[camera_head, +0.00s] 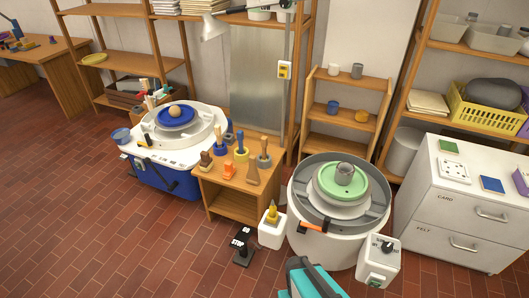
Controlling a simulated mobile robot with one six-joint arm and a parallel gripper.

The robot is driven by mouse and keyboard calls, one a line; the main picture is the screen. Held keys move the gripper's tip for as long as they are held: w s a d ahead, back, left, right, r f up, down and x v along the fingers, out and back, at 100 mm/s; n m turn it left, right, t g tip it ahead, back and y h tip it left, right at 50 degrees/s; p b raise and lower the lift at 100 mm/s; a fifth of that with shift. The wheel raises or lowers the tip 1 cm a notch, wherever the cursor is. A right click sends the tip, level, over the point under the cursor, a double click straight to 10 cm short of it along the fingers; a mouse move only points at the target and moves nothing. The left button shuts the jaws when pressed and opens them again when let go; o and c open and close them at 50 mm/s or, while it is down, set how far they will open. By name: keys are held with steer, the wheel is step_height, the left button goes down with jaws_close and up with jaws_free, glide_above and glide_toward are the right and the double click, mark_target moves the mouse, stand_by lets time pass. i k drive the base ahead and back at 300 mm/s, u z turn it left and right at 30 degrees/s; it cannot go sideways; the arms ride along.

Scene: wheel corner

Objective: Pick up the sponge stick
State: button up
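I cannot tell for certain which thing is the sponge stick. A yellow-tipped upright piece (272,211) stands in a white holder (271,236) beside the right pottery wheel (325,243); it may be the sponge stick, but it is small. A yellow-ended tool (145,141) lies on the left wheel's white deck (180,146). I see no gripper fingers in this view.
A grey cup sits on the green disc (341,184) of the right wheel. An orange-handled item (313,227) lies across its rim. A black pedal (241,247) stands on the brick floor. A white cabinet (450,215) closes off the right. Open floor (90,190) lies at the left.

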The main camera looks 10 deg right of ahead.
mark_target(263, 140)
steer(key=z, duration=0.8)
steer(key=k, duration=0.15)
steer(key=u, duration=2.9)
steer(key=i, duration=1.25)
steer(key=z, duration=0.8)
steer(key=i, duration=0.65)
steer(key=z, duration=0.7)
steer(key=i, duration=0.6)
steer(key=z, duration=0.25)
